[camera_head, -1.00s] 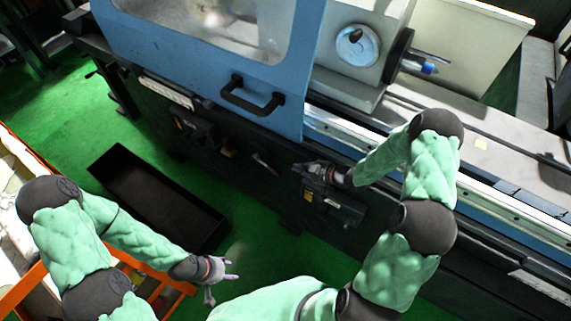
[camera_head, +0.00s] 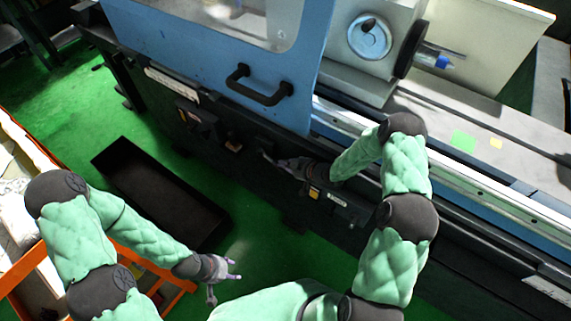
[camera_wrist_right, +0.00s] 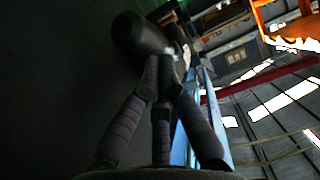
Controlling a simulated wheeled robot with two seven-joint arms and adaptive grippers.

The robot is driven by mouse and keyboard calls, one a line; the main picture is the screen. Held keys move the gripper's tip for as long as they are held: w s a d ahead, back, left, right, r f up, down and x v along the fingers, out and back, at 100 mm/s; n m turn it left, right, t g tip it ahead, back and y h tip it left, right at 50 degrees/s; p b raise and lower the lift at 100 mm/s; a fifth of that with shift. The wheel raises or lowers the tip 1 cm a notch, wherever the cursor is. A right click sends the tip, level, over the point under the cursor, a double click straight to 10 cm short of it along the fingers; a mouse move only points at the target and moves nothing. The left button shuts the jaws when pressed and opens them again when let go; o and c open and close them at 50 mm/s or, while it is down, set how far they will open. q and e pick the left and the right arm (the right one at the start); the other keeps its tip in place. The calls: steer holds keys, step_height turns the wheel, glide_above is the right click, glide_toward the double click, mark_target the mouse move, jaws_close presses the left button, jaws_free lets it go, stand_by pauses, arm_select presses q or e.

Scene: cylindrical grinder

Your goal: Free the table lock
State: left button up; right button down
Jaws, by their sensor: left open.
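The lock is likely the short lever (camera_head: 266,157) on the dark front of the grinder, below the blue door; its base is hard to make out. My right gripper (camera_head: 283,163) is at this lever, its fingertips close to or touching it. In the right wrist view the fingers (camera_wrist_right: 162,72) converge just below a dark rounded knob (camera_wrist_right: 140,33); whether they grip it is unclear. My left gripper (camera_head: 232,271) is open and empty, low over the green floor, far from the lever.
The blue door with its black handle (camera_head: 258,85) is above the lever. Small controls (camera_head: 196,122) sit left of it, and a labelled panel (camera_head: 327,197) is below right. A black open bin (camera_head: 160,192) stands on the floor. An orange-framed cart (camera_head: 28,268) is at left.

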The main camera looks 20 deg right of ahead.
steer(key=shift+f+b, duration=0.55)
steer(key=shift+f, duration=0.25)
steer(key=shift+r, duration=0.1)
